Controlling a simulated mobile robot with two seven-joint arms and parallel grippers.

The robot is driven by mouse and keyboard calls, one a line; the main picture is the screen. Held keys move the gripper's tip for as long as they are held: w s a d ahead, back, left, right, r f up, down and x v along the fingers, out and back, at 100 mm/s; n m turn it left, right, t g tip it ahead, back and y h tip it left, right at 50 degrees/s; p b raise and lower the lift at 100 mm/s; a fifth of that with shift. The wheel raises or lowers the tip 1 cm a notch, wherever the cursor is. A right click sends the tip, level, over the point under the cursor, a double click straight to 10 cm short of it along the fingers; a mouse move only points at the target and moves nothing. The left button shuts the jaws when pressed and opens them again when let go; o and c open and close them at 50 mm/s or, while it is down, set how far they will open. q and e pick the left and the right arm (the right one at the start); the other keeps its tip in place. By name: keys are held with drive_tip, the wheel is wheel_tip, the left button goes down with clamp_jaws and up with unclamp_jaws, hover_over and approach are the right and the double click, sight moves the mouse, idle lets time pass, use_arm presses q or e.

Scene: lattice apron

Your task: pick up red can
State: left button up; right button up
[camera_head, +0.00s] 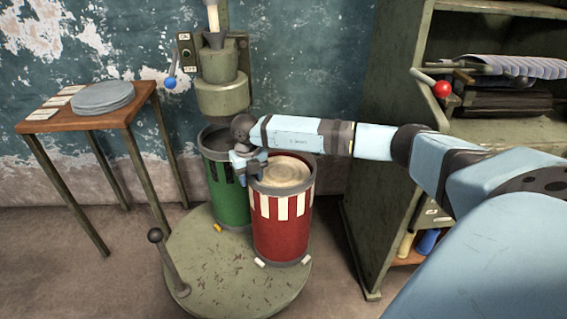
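The red can (281,228) stands upright on a round green-grey platform, with white stripes near its rim and pale contents at its top. My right arm reaches in from the right, and my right gripper (252,172) points down at the left part of the red can's rim, between it and the green can. The fingers are small and partly overlap the rim, so I cannot tell whether they are open or shut. My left gripper is not in view.
A green can (230,200) stands just behind and left of the red can. The round platform (220,275) has an upright lever (165,260) at left. A machine column (222,90) rises behind. A wooden table (120,112) with grey discs stands left; a cabinet (385,200) stands right.

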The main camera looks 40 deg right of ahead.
clamp_jaws()
drive_tip(key=shift+a, duration=0.1)
idle(1.2)
drive_tip(key=shift+w+r, duration=0.1)
drive_tip(key=shift+r, duration=0.05)
